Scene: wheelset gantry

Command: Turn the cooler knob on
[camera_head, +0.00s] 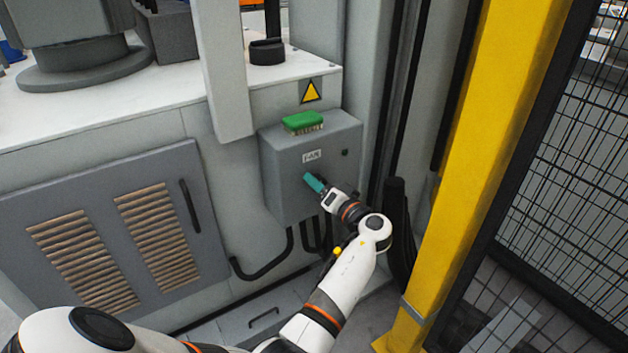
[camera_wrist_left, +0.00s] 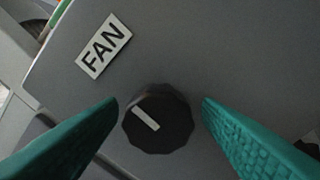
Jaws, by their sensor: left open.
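A grey control box (camera_head: 285,165) with a FAN label (camera_head: 312,156) is mounted on the machine wall. My left gripper (camera_head: 314,183) is at the front face of the box, below the label. In the left wrist view a black round knob (camera_wrist_left: 158,120) with a white pointer line sits below the FAN label (camera_wrist_left: 104,46). The open teal fingers of my left gripper (camera_wrist_left: 160,115) are on either side of the knob, with a gap visible at each side. In the head view the gripper hides the knob. My right gripper is not in view.
A green brush (camera_head: 303,121) lies on top of the box. Black cables (camera_head: 265,268) hang below it. A yellow post (camera_head: 480,150) and black mesh fence (camera_head: 570,170) stand to the right. A louvred door (camera_head: 120,225) is to the left.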

